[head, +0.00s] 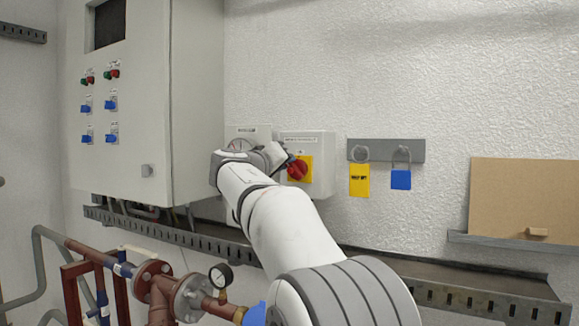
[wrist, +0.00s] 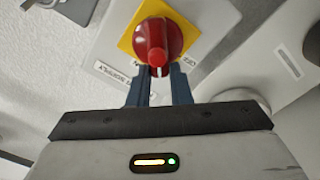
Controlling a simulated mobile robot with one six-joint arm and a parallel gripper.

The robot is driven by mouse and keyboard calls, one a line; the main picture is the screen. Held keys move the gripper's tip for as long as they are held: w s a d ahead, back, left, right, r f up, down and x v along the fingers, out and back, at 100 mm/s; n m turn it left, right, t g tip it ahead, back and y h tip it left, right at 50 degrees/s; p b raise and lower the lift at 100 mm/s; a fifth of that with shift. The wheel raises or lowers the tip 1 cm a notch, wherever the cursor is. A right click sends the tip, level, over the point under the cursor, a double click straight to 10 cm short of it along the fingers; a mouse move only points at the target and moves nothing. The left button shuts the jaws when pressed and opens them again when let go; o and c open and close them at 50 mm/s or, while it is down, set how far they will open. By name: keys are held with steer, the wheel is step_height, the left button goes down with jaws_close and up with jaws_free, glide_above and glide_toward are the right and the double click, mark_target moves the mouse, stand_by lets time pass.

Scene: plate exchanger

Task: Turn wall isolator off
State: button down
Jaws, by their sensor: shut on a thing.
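The wall isolator is a light grey box (head: 318,150) on the wall, with a red rotary knob (head: 298,170) on a yellow plate (head: 308,168). In the wrist view the red knob (wrist: 158,42) sits on the yellow plate (wrist: 190,38) at the top middle. My gripper (wrist: 157,72) is at the knob, its two dark fingers on either side of the knob's lower handle end, shut on it. In the head view my gripper (head: 287,160) reaches the knob from the left, and its fingertips are small and partly hidden.
A grey control cabinet (head: 140,110) stands left. A rack (head: 385,151) right of the isolator holds a yellow tag (head: 359,180) and a blue padlock (head: 401,179). A brown board (head: 520,195) is farther right. Pipes and a gauge (head: 220,276) are below, and a cable tray (head: 440,275) runs along the wall.

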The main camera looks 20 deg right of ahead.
steer(key=shift+w+a+f+n, duration=0.15)
steer(key=shift+f+n, duration=0.25)
steer(key=shift+n, duration=1.25)
steer(key=shift+w+a+f+n, duration=0.1)
steer(key=shift+f+n, duration=0.3)
steer(key=shift+n, duration=1.2)
steer(key=shift+w+a+f+n, duration=0.15)
steer(key=shift+f+n, duration=0.25)
steer(key=shift+n, duration=1.25)
steer(key=shift+f, duration=0.1)
steer(key=c, duration=1.4)
jaws_free()
steer(key=shift+o, duration=0.4)
steer(key=shift+r, duration=0.2)
steer(key=shift+s, duration=0.1)
steer(key=b+v, duration=0.1)
steer(key=v, duration=0.6)
steer(key=shift+s+a, duration=0.25)
steer(key=shift+a, duration=0.1)
